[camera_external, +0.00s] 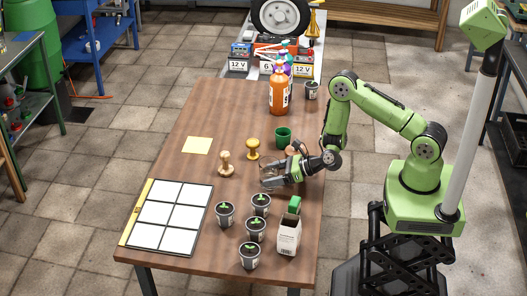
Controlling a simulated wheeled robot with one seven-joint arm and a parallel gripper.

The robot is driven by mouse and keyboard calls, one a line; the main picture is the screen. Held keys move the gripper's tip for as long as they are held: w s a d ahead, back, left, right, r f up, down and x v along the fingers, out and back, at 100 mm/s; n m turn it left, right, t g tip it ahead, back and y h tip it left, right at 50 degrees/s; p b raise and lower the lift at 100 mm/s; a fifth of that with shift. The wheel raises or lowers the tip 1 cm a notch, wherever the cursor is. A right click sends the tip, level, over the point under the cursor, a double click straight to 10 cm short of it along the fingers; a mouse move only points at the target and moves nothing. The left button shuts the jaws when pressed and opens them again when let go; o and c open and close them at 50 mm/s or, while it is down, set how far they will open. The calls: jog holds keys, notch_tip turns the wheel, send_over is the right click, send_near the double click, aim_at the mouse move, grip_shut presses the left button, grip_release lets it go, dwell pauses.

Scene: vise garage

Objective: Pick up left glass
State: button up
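No clear drinking glass can be made out on the wooden table (185,115). The cup-like things are a green cup (283,137) at the right middle, a dark cup (311,91) at the far right corner, and several dark pots with seedlings, such as the leftmost pot (225,215), near the front. My gripper (264,179) reaches in low over the table from the right, pointing left. Its fingers look spread and empty. It is in front of the green cup and behind the pots, apart from both. Part of a brownish thing behind my wrist is hidden.
An orange bottle (279,96) stands at the back. The back left is clear around a yellow sheet (197,145).

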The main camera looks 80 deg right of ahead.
jog(key=c, duration=0.9)
jog(key=shift+r, duration=0.1)
